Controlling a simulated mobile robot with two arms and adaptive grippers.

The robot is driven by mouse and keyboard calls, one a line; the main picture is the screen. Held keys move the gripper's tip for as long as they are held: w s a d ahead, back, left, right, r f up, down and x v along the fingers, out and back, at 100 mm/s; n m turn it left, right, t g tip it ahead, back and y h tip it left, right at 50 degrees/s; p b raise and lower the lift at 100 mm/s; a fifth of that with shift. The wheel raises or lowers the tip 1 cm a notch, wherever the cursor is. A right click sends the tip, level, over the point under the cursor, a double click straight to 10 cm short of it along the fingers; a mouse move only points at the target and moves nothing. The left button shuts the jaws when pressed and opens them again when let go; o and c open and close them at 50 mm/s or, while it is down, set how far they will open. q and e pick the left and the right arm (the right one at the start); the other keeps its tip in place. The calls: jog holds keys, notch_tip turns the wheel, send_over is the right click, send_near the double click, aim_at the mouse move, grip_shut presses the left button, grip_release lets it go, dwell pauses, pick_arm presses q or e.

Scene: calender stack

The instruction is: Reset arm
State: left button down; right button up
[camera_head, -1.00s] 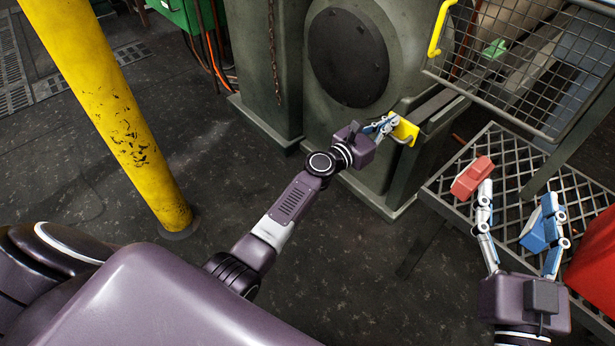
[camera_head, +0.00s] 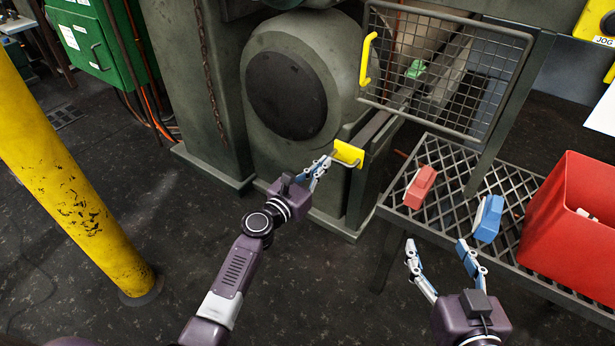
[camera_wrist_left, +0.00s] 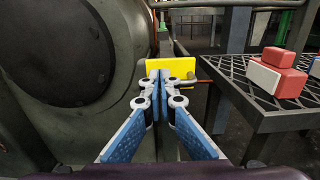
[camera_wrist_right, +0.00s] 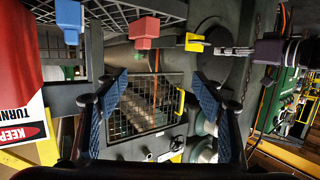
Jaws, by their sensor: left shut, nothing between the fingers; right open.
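My left gripper (camera_head: 324,162) is shut and empty, its fingertips right by a yellow plate with a handle (camera_head: 348,153) on the grey machine. In the left wrist view the closed fingers (camera_wrist_left: 160,78) stand in front of the yellow plate (camera_wrist_left: 182,70); I cannot tell whether they touch it. My right gripper (camera_head: 437,246) is open and empty, at the near edge of the mesh table. The right wrist view shows its fingers (camera_wrist_right: 160,78) spread, with nothing between them.
On the mesh table (camera_head: 450,155) sit a red block (camera_head: 420,187), a blue block (camera_head: 488,218) and a red bin (camera_head: 565,225). A wire mesh guard (camera_head: 440,75) hangs above. A yellow post (camera_head: 65,180) stands at left. The floor between is clear.

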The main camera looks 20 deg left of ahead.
pick_arm(q)
jog(key=p+v, duration=0.1)
jog(key=v, duration=0.5)
jog(key=shift+s, duration=0.2)
pick_arm(e)
jog(key=s+d+f+g+h, duration=0.1)
jog(key=s+f+g, duration=0.2)
jog(key=f, duration=0.3)
jog(key=shift+s+d, duration=0.2)
jog(key=shift+d, duration=0.15)
